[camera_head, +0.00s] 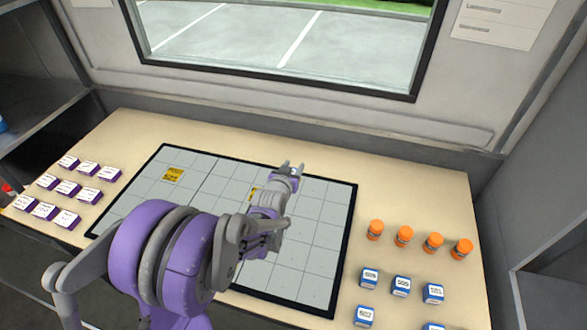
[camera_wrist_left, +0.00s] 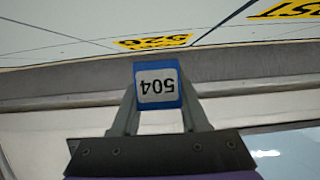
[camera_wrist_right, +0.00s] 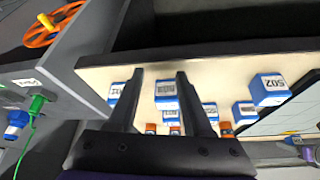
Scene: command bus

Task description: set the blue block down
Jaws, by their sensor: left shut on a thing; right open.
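My left gripper (camera_head: 291,166) is over the far middle part of the black-edged grid board (camera_head: 352,215). In the left wrist view its two fingers are shut on a blue block (camera_wrist_left: 158,84) with a white label reading 504, upside down in that view. In the head view the block is mostly hidden by the fingers, and I cannot tell whether it touches the board. Yellow labels (camera_wrist_left: 152,42) on the board show beyond the block. My right gripper (camera_wrist_right: 156,74) is open and empty in the right wrist view, with blue blocks and orange bottles seen beyond its fingers.
Several orange bottles (camera_head: 404,236) and blue numbered blocks (camera_head: 401,286) stand on the table (camera_head: 420,190) right of the board. Several purple blocks (camera_head: 68,187) stand at the left. A window (camera_head: 280,40) wall closes the back. The board's right side is largely clear.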

